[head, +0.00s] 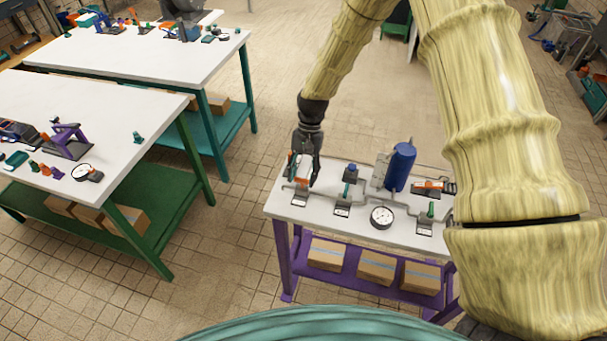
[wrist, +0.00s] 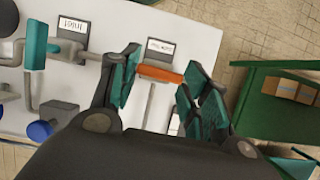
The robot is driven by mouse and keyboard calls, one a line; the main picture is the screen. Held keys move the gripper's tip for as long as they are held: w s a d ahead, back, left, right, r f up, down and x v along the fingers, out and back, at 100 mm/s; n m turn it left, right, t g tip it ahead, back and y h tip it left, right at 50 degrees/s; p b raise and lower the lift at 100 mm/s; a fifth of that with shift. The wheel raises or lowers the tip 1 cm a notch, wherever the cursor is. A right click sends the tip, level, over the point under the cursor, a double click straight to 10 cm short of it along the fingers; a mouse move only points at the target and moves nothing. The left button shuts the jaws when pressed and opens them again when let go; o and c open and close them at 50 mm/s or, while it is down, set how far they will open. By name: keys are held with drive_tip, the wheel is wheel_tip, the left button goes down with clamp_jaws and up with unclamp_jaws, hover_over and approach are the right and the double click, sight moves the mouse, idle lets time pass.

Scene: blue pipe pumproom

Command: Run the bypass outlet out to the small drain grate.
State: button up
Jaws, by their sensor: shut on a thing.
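My gripper (head: 308,172) is over the left end of a small white-topped bench (head: 310,214) that carries grey pipework. In the wrist view its teal-padded fingers (wrist: 161,82) are closed about the two ends of an orange handle (wrist: 160,74). The handle lies crosswise on a grey pipe, beside a small upside-down label (wrist: 160,47) that I cannot read surely. A second label, reading Inlet (wrist: 73,25), stands by a teal handle (wrist: 41,45). I cannot make out a small drain grate or a hose in either view.
The small bench also holds a blue cylinder (head: 400,166), a round gauge (head: 382,216) and a green handle (head: 431,209). Cardboard boxes (head: 376,268) sit on its purple lower shelf. Two larger white-topped tables (head: 120,110) stand left. Tiled floor (head: 235,235) is clear between them.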

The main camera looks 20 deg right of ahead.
drive_tip(key=shift+n, duration=0.4)
drive_tip(key=o, duration=1)
drive_tip(key=v, duration=1.2)
drive_tip(key=shift+a, duration=0.2)
